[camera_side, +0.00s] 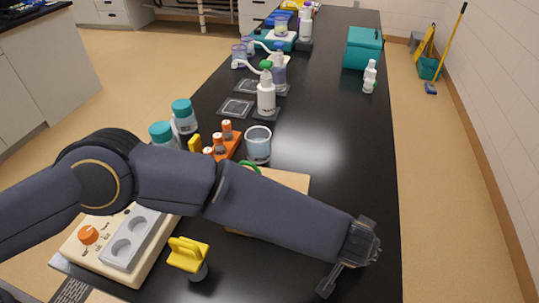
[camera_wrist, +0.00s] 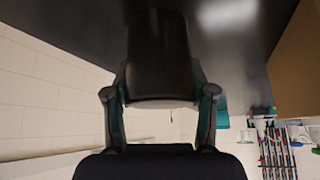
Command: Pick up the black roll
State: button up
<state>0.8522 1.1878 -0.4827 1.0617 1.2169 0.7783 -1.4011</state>
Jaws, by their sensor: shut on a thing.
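The black roll (camera_wrist: 160,55) shows in the wrist view as a dark, wide, rounded shape with a pale lower rim, between the two fingers of my gripper (camera_wrist: 161,90). The fingers are shut on it, one on each side. In the side view my gripper (camera_side: 345,262) is at the lower right, over the black bench near its right edge. There I cannot make out the roll against the black bench and the dark gripper.
A wooden board (camera_side: 290,180) lies partly behind my arm, with a glass beaker (camera_side: 258,145) beside it. A yellow-topped item (camera_side: 188,255) and a beige device (camera_side: 95,245) stand at the lower left. White bottles (camera_side: 369,78) and a teal box (camera_side: 362,48) stand farther back. The bench's right middle is clear.

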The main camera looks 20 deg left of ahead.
jog(key=shift+c, duration=0.6)
jog(key=shift+r, duration=0.1)
